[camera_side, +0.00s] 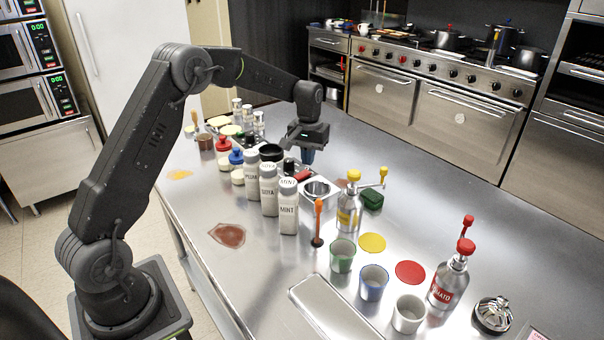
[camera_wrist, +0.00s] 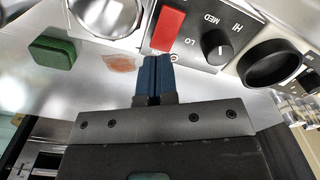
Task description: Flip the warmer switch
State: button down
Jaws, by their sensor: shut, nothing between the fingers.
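The warmer's red rocker switch (camera_wrist: 168,28) sits on a dark panel marked LO, MED and HI, beside a black knob (camera_wrist: 217,46). The switch also shows in the side view (camera_side: 303,175), small, beyond the labelled bottles. My gripper (camera_wrist: 157,62) points down with its blue fingers shut together and empty. In the wrist view the fingertips are just below the switch's near end, over the panel's edge. In the side view my gripper (camera_side: 308,157) hangs just behind the switch. I cannot tell whether the fingers touch the panel, nor which way the switch is set.
A silver round well (camera_side: 317,188) and a black ring (camera_side: 271,152) flank the panel. White bottles (camera_side: 268,188) stand in front. A green sponge (camera_wrist: 52,52) lies to the side.

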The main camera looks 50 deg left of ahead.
aim_at(308, 171)
jog(key=shift+f, duration=1.45)
dwell(0.8)
jog(key=shift+r, duration=3.55)
